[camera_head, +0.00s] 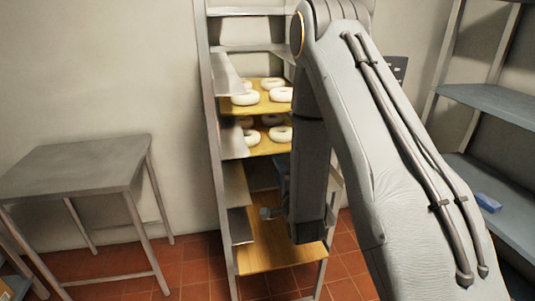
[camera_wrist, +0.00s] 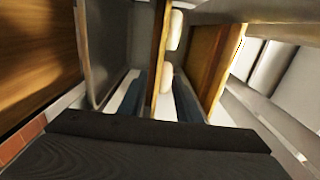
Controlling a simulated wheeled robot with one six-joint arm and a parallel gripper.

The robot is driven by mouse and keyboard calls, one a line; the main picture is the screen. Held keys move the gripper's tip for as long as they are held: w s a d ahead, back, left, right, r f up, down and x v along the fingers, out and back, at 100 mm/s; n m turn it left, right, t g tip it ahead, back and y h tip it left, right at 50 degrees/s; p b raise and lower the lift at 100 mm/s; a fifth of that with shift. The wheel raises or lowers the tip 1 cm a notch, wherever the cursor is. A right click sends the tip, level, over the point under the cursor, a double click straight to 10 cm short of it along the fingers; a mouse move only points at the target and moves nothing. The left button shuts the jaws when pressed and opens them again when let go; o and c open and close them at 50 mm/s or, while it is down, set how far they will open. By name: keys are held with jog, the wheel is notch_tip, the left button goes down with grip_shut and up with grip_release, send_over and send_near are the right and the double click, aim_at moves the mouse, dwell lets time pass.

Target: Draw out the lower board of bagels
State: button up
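The lower board of bagels (camera_head: 262,150) sits on the rack below another bagel board, with several white bagels (camera_head: 280,134) on it. In the wrist view, turned on its side, this board's edge (camera_wrist: 159,50) runs down between my fingers, with white bagels (camera_wrist: 175,30) on its right face. My gripper (camera_wrist: 160,98) is open, one blue-grey finger on each side of the board, with gaps showing; I cannot see contact. In the head view my gripper (camera_head: 275,193) is at the rack's front, largely hidden by my arm. The right part of both boards is hidden too.
The upper bagel board (camera_head: 262,105) lies close above; in the wrist view it stands to the right (camera_wrist: 208,65). An empty board (camera_head: 258,259) is at the rack's bottom. A grey table (camera_head: 75,165) stands left, blue-grey shelves (camera_head: 500,105) right.

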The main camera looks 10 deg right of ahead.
aim_at(270, 153)
jog(key=shift+w+a+b, duration=0.1)
jog(key=shift+w+b, duration=1.6)
jog(key=shift+w, duration=4.75)
jog(key=shift+c, duration=0.2)
grip_shut()
